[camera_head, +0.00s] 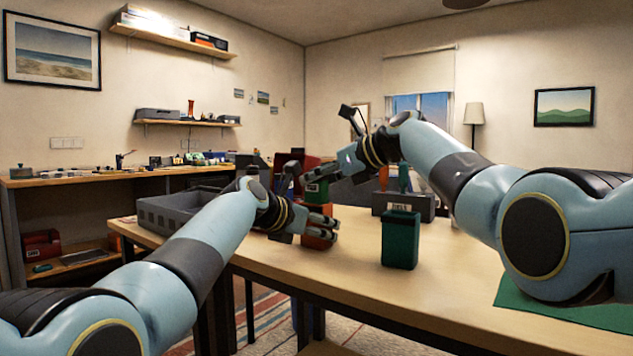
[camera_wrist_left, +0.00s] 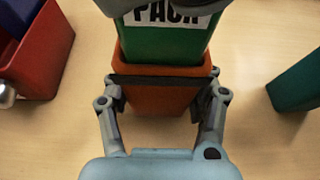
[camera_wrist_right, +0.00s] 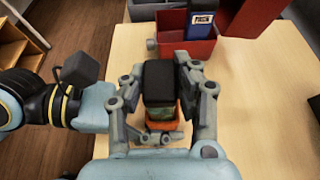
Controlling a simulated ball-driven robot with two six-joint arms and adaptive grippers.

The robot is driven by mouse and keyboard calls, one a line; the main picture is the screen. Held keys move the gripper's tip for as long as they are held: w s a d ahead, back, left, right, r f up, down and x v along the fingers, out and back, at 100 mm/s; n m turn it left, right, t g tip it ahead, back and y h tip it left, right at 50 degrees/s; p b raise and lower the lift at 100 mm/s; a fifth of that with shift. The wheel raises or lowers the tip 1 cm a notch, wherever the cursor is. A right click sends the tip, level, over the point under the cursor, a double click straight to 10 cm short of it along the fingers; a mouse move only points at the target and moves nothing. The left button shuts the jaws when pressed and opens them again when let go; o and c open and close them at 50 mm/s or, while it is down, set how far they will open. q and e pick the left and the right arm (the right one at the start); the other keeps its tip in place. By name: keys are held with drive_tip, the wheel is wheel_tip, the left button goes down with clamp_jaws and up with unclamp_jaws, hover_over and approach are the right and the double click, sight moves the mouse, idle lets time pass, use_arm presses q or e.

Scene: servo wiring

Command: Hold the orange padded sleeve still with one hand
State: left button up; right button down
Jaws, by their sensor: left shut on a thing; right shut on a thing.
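The orange padded sleeve (camera_wrist_left: 160,99) stands upright on the table, between the fingers of my left gripper (camera_head: 318,230). My left gripper is shut on it, with one finger at each side in the left wrist view (camera_wrist_left: 162,110). A green pack with a white label (camera_wrist_left: 168,42) is at the sleeve's mouth, with orange rim on both sides of it; how deep it sits is hidden. My right gripper (camera_head: 312,182) is shut on the pack from above. In the right wrist view, the pack's black top (camera_wrist_right: 159,82) is between its fingers (camera_wrist_right: 160,125), with orange below.
A dark green box (camera_head: 400,240) stands to the right on the table. A grey tray (camera_head: 165,215) is at the left edge. A red box (camera_wrist_right: 178,48) holding a blue item (camera_wrist_right: 201,22) is close by. A green mat (camera_head: 565,315) lies at the front right.

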use_arm(q)
drive_tip(key=shift+f, duration=0.15)
use_arm(e)
drive_tip(key=shift+r, duration=0.9)
drive_tip(key=shift+r, duration=3.85)
use_arm(q)
drive_tip(key=o, duration=1.2)
drive_tip(key=shift+o, duration=0.4)
